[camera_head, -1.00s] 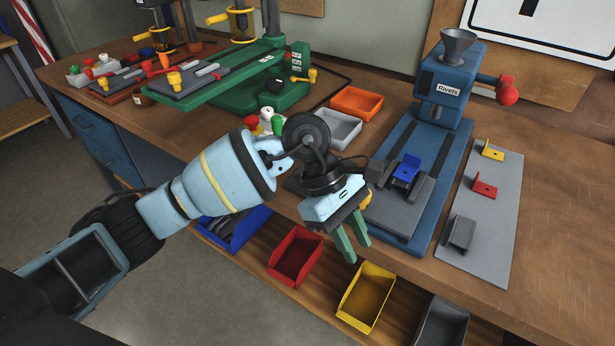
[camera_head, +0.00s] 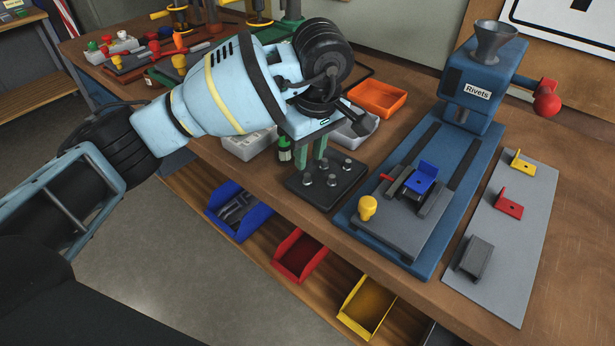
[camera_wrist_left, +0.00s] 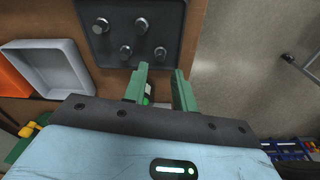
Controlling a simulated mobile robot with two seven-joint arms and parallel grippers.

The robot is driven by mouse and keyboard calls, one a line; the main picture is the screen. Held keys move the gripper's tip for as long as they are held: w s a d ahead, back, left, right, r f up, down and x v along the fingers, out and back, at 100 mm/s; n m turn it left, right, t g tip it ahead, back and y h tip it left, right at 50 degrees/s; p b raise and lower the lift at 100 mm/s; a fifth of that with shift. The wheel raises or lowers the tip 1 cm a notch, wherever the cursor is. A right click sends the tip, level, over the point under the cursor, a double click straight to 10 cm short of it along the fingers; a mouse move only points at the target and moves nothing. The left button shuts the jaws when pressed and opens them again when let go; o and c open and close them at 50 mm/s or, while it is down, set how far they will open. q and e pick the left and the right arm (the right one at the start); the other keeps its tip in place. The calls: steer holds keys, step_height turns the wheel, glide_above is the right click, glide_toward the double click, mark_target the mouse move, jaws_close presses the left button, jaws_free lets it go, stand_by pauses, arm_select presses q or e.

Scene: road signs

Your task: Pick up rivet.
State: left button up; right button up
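Several silver rivets stand upright on a dark plate (camera_head: 318,197) near the table's front edge; one rivet (camera_head: 332,180) is at the plate's front. They also show in the wrist view, such as one rivet (camera_wrist_left: 125,51) near the fingertips. My left gripper (camera_head: 310,153) is over the back of the plate, with its two green fingers pointing down. In the wrist view my left gripper (camera_wrist_left: 160,70) is open, with a clear gap between the fingers and no rivet in it. My right gripper is in neither view.
The blue rivet press (camera_head: 475,85) stands right of the plate, with a blue bracket (camera_head: 421,178) on its bed. A grey board (camera_head: 500,235) holds several parts. Orange (camera_head: 378,97) and grey (camera_wrist_left: 48,68) trays sit behind the plate. Coloured bins hang below the table edge.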

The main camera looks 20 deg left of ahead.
mark_target(306, 182)
arm_select(q)
steer(key=shift+w+a+f+p, duration=0.1)
steer(key=shift+a+f+p, duration=0.05)
steer(key=shift+f, duration=1.15)
steer(key=shift+a+f+p, duration=0.1)
steer(key=shift+f+p, duration=0.05)
steer(key=shift+f, duration=1.15)
jaws_close()
